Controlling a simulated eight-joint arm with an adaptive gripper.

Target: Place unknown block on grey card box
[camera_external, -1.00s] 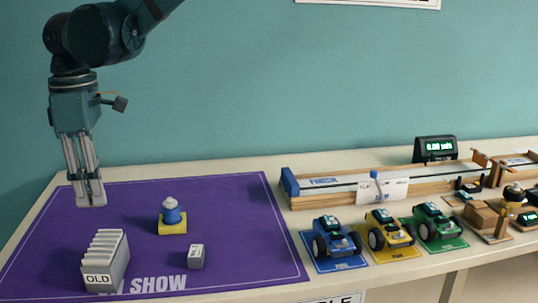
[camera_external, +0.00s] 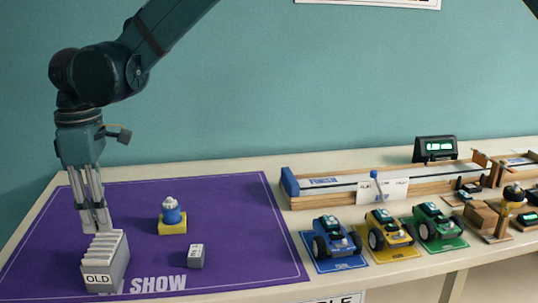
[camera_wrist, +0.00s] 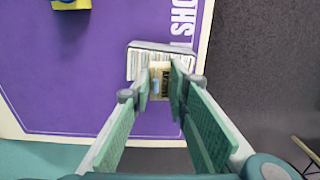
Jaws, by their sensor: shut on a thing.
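The grey card box (camera_external: 97,277), marked "OLD" and filled with upright light cards, stands at the front left of the purple mat. In the wrist view the card box (camera_wrist: 133,60) lies just beyond my fingertips. My gripper (camera_external: 97,222) points down just behind and above the box. In the wrist view my gripper (camera_wrist: 160,75) is shut on a small tan block (camera_wrist: 160,82) with dark lettering and a bluish patch. The fingers hide its sides, and its lettering is unreadable. I cannot tell whether it touches the box.
On the purple mat (camera_external: 240,215) are a small grey labelled block (camera_external: 196,256) and a blue figure (camera_external: 170,212) on a yellow base. Toy cars (camera_external: 336,238) and a wooden track (camera_external: 325,188) stand to the right. The mat's right part is clear.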

